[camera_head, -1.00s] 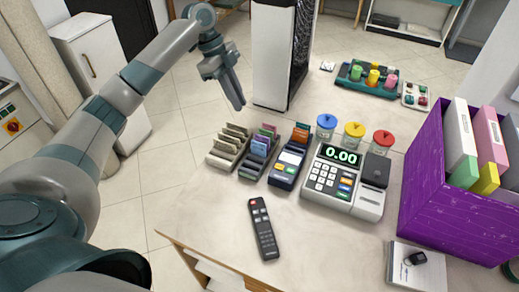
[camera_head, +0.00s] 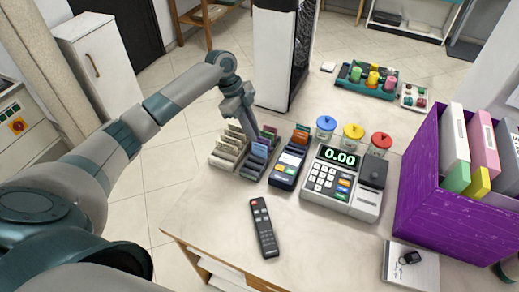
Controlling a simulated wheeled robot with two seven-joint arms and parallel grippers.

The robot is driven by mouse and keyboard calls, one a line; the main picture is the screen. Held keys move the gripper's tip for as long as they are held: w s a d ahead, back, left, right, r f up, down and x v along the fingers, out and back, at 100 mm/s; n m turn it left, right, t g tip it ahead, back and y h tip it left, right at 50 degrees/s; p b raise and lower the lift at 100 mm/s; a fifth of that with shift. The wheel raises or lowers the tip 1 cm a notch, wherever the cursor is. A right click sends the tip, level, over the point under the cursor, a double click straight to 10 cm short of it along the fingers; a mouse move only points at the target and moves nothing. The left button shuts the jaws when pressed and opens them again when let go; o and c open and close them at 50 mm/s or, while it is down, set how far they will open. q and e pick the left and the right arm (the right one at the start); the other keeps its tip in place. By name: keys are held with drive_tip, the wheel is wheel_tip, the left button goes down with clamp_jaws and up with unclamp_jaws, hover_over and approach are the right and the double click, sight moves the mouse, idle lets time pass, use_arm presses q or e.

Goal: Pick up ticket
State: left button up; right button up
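No single ticket can be told apart for sure. A beige rack (camera_head: 227,152) holds several cream cards standing upright. A dark rack (camera_head: 257,163) beside it holds purple, blue and green cards. My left gripper (camera_head: 249,132) points down over the back of these two racks, close to the cards. Its fingers look near each other, and I cannot tell whether they are parted, or whether they touch or hold a card. My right gripper is not in view.
A black remote (camera_head: 264,227) lies in front. A purple box (camera_head: 447,213) of folders is at the right. The counter (camera_head: 215,212) is clear around the remote.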

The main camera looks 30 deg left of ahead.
sight(259, 146)
use_arm(q)
drive_tip(key=shift+d+f, duration=0.25)
drive_tip(key=shift+f, duration=0.35)
drive_tip(key=shift+d+f+p, duration=0.2)
drive_tip(key=shift+f+p, duration=0.05)
drive_tip(key=shift+p, duration=0.2)
drive_tip(key=p+x, duration=0.2)
drive_tip(key=x, duration=0.1)
drive_tip(key=shift+s+d+f, duration=0.15)
drive_tip(key=shift+f, duration=0.2)
drive_tip(key=shift+d+f, duration=0.1)
drive_tip(key=shift+f, duration=0.25)
drive_tip(key=shift+c, duration=0.4)
clamp_jaws()
